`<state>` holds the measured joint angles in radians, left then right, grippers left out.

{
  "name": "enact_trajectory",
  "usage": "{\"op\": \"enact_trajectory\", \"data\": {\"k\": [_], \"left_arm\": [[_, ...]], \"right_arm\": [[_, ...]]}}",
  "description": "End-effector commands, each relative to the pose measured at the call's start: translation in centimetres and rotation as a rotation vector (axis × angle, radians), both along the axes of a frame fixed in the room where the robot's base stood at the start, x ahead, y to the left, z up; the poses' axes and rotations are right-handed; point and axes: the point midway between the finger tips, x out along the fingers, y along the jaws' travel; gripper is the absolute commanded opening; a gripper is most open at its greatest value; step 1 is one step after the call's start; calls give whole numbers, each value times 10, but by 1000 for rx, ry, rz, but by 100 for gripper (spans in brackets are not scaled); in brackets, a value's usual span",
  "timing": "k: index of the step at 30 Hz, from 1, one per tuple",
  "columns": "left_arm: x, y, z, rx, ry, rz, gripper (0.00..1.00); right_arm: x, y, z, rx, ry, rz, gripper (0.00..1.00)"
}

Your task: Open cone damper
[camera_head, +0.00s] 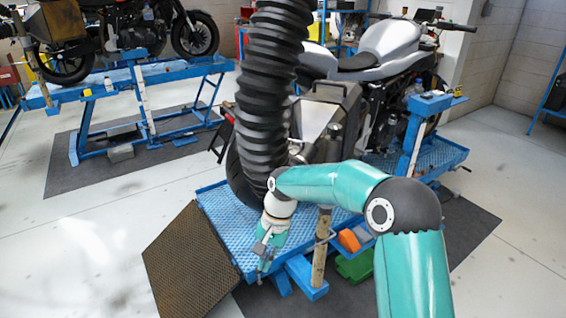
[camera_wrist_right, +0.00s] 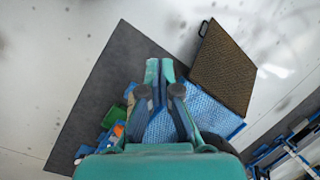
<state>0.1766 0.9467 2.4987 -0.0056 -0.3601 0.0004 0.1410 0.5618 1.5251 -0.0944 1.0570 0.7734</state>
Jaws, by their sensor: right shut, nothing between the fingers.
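A thick black corrugated hose (camera_head: 262,90) hangs from the top of the head view down in front of the motorcycle's rear. Its lower end is partly hidden behind my right arm, and I cannot make out a cone damper clearly. My right gripper (camera_head: 264,262) points down over the near end of the blue lift, below the hose. In the right wrist view my right gripper (camera_wrist_right: 160,72) has its fingertips together, with nothing between them, above the floor mat and lift. My left gripper does not show.
A silver and black motorcycle (camera_head: 385,60) stands on the blue lift (camera_head: 222,205). A brown ramp plate (camera_head: 190,262) slopes from its near end. A wooden-handled post (camera_head: 320,250) and orange and green blocks (camera_head: 355,265) are close to my right arm. Open floor lies left.

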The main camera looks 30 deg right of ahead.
Motion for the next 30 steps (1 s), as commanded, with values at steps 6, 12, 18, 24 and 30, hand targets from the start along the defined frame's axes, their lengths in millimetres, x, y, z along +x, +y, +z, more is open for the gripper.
{"op": "enact_trajectory", "data": {"k": [6, 12, 18, 24, 30], "left_arm": [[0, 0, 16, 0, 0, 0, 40], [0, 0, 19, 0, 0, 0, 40], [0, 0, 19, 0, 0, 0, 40], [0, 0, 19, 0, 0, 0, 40], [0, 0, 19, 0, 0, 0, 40]], "right_arm": [[-18, -55, 162, -46, 88, -272, 0], [-46, -72, 224, -61, 142, -396, 0], [-52, -74, 232, -64, 154, -414, 0], [-51, -74, 232, -63, 154, -412, 0], [-51, -74, 231, -63, 154, -411, 0]]}}
